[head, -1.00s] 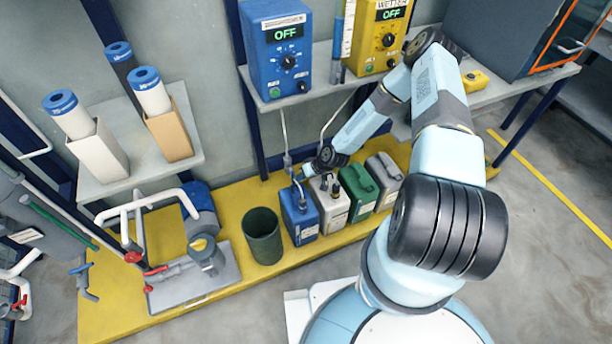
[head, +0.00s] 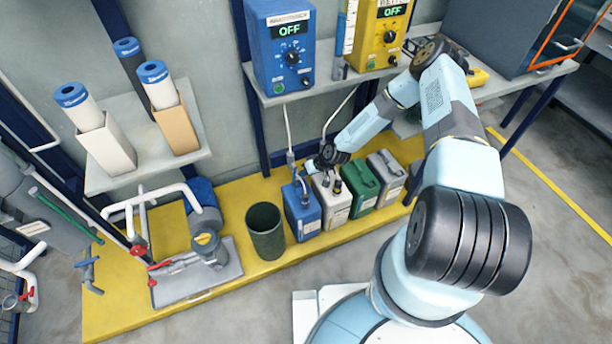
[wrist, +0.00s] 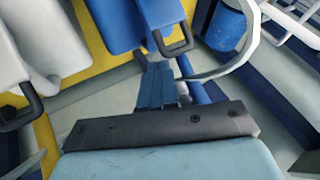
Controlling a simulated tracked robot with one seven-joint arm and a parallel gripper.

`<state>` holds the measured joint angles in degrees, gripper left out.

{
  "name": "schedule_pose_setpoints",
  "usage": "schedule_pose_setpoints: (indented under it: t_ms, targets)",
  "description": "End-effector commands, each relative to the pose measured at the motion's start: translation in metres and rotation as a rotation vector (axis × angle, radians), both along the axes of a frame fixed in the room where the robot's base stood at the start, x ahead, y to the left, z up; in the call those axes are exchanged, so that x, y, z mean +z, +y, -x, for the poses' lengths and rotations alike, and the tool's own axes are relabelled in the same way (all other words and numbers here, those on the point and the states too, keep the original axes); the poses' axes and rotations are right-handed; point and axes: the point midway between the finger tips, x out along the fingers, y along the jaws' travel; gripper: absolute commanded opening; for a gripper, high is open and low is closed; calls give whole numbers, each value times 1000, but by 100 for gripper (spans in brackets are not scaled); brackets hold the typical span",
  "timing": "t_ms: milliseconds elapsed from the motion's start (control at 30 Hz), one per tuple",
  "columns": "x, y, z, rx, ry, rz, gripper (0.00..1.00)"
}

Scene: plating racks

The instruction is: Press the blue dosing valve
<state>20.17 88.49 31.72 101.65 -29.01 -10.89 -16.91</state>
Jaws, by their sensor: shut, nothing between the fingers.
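A small blue valve (head: 291,162) sits on the pale line that runs down from the blue dosing unit (head: 283,45) to above the blue canister (head: 302,212). My gripper (head: 310,165) is close to its right side in the head view, pointing left and down. I cannot tell whether it touches the valve. In the wrist view my blue fingers (wrist: 156,82) are shut together and empty. The blue canister with its black handle (wrist: 130,22) is beyond them. A blue pipe piece (wrist: 196,92) shows beside the fingers, partly hidden by the dark palm.
White (head: 333,200), green (head: 360,188) and grey canisters (head: 387,172) stand right of the blue one on the yellow platform. A dark green bin (head: 265,232) stands left of it. The yellow unit (head: 380,35) is on the shelf (head: 325,87) above my forearm.

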Motion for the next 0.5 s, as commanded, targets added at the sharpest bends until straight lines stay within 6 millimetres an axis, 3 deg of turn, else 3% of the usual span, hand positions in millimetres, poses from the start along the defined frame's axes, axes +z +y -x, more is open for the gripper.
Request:
schedule_pose_setpoints:
  t_ms: [500]
  targets:
    - [1, 10, 3, 17, 0, 0, 0]
